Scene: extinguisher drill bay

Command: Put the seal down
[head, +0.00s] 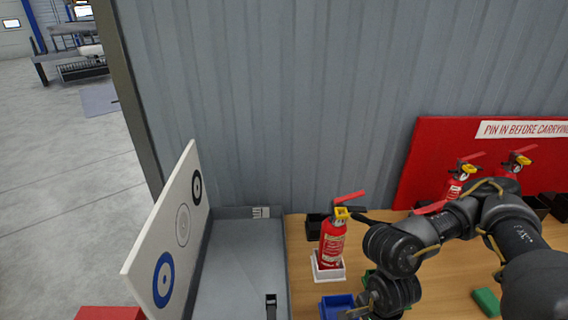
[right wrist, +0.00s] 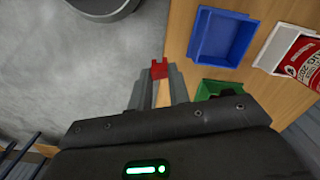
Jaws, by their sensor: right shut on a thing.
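A small red piece, which I take to be the seal (right wrist: 159,69), is between the fingertips of my right gripper (right wrist: 159,82) in the right wrist view. The gripper is shut on it. In that view the piece lies over the line of the table edge, with grey floor to the left; I cannot tell its height. In the head view my right arm reaches in from the right, and its gripper and the seal are not visible. My left gripper is not in view.
The wooden table (right wrist: 180,40) holds a blue tray (right wrist: 222,38), a green tray (right wrist: 222,87) and a white tray (right wrist: 275,48) with a red extinguisher (head: 332,244). More extinguishers stand right. A grey tray (head: 235,262) and target board (head: 165,235) are left.

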